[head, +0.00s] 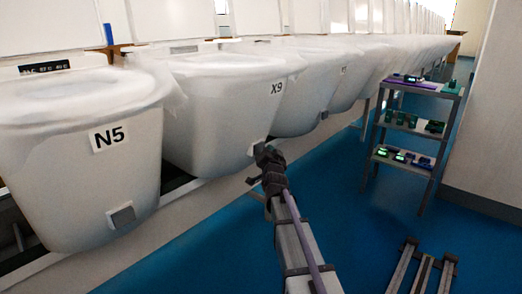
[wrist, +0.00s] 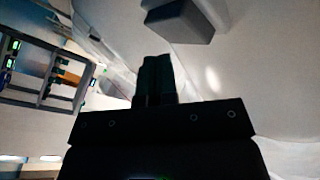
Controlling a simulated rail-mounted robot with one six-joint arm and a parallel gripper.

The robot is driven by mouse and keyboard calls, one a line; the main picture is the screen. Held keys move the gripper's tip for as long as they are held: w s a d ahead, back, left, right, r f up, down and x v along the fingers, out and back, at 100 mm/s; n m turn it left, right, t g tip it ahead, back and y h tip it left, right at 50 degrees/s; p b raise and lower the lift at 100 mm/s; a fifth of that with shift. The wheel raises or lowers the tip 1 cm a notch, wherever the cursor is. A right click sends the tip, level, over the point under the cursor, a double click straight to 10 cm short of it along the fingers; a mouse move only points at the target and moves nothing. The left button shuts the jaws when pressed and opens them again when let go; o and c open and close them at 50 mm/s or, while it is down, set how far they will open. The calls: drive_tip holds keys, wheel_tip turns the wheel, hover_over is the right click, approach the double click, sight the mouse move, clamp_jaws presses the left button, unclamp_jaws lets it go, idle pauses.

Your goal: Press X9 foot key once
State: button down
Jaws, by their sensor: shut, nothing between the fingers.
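The white toilet labelled X9 (head: 225,112) stands in the row, just right of the N5 toilet. My gripper (head: 263,150) is shut and empty, close to the lower front of X9. In the wrist view the fingers (wrist: 157,62) are together and point at the white bowl surface. A grey block, which looks like the X9 foot key (wrist: 180,22), juts from the bowl just beyond and above the fingertips there. A small gap shows between them in that picture. In the head view my gripper mostly hides this key, so contact cannot be judged there.
The N5 toilet (head: 75,150) has its own grey foot key (head: 121,216). More toilets run away to the right. A grey shelf cart (head: 409,145) with small devices stands right of my arm. The blue floor (head: 345,200) between arm and cart is clear.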

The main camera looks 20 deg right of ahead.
drive_tip(key=shift+w+a, duration=0.2)
drive_tip(key=shift+w, duration=0.2)
drive_tip(key=shift+w+a, duration=0.2)
drive_tip(key=shift+w, duration=0.15)
idle(0.7)
drive_tip(key=shift+s+d, duration=0.4)
drive_tip(key=shift+s, duration=0.45)
drive_tip(key=shift+s+d, duration=0.4)
drive_tip(key=shift+s, duration=0.3)
drive_tip(key=shift+s+d, duration=0.35)
drive_tip(key=shift+s, duration=0.35)
drive_tip(key=shift+s+d, duration=0.4)
drive_tip(key=shift+s, duration=0.3)
